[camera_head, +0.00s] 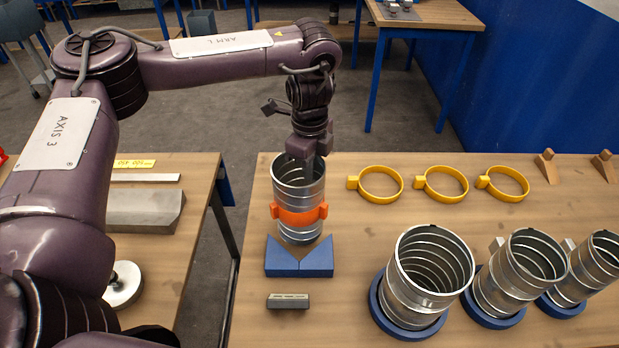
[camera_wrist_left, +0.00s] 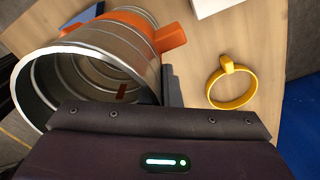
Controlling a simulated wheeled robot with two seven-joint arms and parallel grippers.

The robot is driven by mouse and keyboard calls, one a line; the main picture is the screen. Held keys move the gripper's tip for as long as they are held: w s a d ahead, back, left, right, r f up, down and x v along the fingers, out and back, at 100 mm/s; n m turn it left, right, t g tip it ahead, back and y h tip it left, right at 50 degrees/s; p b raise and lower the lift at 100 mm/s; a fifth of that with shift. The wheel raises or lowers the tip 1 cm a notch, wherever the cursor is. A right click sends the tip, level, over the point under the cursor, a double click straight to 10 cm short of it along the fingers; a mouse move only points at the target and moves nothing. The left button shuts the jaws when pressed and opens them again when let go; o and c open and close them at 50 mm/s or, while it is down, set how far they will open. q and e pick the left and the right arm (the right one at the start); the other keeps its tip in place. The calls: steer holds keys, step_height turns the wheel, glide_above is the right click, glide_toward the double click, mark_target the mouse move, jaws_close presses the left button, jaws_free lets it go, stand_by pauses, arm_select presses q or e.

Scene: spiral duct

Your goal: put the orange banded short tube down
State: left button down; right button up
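The orange banded short tube (camera_head: 299,190) is an upright, ribbed metal tube with an orange band (camera_head: 298,215) around its lower half. In the head view it is at the left part of the right-hand table, just behind the blue V-shaped block (camera_head: 300,263). My left gripper (camera_head: 307,158) is at the tube's top rim from above. In the left wrist view the tube (camera_wrist_left: 90,75) is close against the gripper, with its open mouth facing the camera. The fingertips are mostly hidden by the tube and gripper body. Whether its base touches the table is unclear. My right gripper is not in view.
Yellow ring clamps (camera_head: 380,184) lie in a row behind. Larger metal tubes (camera_head: 428,277) stand in blue ring bases (camera_head: 397,322) at the right. A small grey block (camera_head: 288,301) lies at the front. A gap separates this table from the left table (camera_head: 190,240).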

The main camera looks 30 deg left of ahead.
arm_select(q)
step_height(320, 180, down, 3)
steer(key=shift+a+f, duration=0.1)
steer(key=shift+f, duration=0.2)
steer(key=c, duration=1.7)
jaws_free()
step_height(320, 180, up, 12)
steer(key=shift+r, duration=0.15)
steer(key=shift+s, duration=0.1)
